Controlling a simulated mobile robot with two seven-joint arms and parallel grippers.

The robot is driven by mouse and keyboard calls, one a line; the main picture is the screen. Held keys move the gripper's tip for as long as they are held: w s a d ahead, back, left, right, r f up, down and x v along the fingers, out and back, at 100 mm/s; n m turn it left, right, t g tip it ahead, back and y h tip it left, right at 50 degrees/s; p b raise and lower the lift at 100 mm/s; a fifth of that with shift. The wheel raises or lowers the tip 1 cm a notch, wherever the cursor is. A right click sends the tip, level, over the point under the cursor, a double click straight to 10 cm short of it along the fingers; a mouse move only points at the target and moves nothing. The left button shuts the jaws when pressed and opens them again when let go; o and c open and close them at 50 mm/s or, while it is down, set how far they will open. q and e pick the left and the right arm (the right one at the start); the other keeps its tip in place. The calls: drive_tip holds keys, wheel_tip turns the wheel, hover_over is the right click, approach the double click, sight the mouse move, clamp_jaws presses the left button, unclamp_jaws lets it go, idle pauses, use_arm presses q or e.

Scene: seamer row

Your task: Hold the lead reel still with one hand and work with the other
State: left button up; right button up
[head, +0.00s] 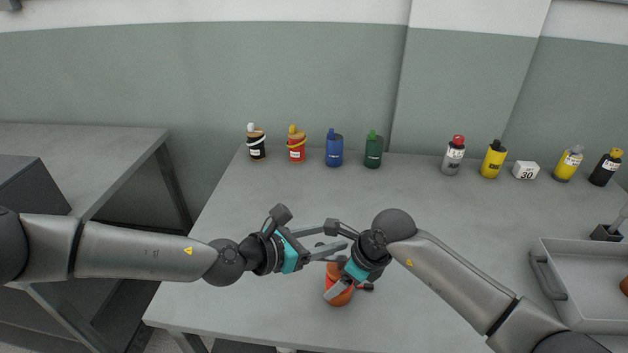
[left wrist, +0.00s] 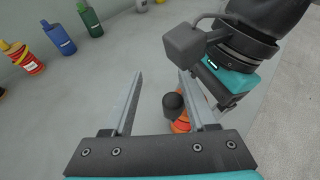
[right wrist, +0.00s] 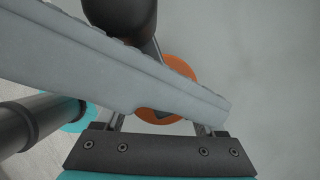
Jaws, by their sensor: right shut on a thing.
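The lead reel appears to be the orange, round object (head: 341,298) near the table's front middle, with dark parts at its side. My right gripper (head: 338,284) is shut on it, and its orange side also shows in the right wrist view (right wrist: 180,68). My left gripper (head: 326,247) is open just above and behind the reel. In the left wrist view its fingers (left wrist: 160,102) are spread, with a dark knob (left wrist: 173,106) showing near the right finger; I cannot tell whether they touch. A grey bar crosses the right wrist view and hides much of the reel.
Several bottles line the table's back, including a blue one (head: 334,149) and a yellow one (head: 493,160). A white block marked 30 (head: 525,170) stands among them. A grey tray (head: 553,243) is at the right. The table's middle behind my grippers is clear.

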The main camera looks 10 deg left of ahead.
use_arm(q)
drive_tip(key=shift+w+d+f+m+g+h, duration=0.1)
drive_tip(key=shift+w+d+m+g+h, duration=0.05)
drive_tip(key=shift+m+g+h, duration=0.25)
drive_tip(key=shift+w+d+m+g+h, duration=0.1)
drive_tip(key=shift+d+m+g+h, duration=0.05)
drive_tip(key=shift+m+g+h, duration=0.2)
drive_tip(key=shift+w+a+m+g, duration=0.1)
drive_tip(key=shift+m+g, duration=0.25)
drive_tip(key=s+a+r+m+g, duration=0.1)
drive_tip(key=s+a+r, duration=0.1)
drive_tip(key=a, duration=0.3)
drive_tip(key=s+a+r+m+g, duration=0.1)
drive_tip(key=s+a+r, duration=0.15)
drive_tip(key=a, duration=0.25)
drive_tip(key=w+d+r+m+g+y, duration=0.6)
drive_tip(key=w+d+m+g+y, duration=0.1)
drive_tip(key=m, duration=0.4)
drive_tip(key=shift+w+r+m+g+y, duration=0.2)
drive_tip(key=shift+m+g+y, duration=0.1)
drive_tip(key=shift+y, duration=0.25)
drive_tip(key=shift+f, duration=0.1)
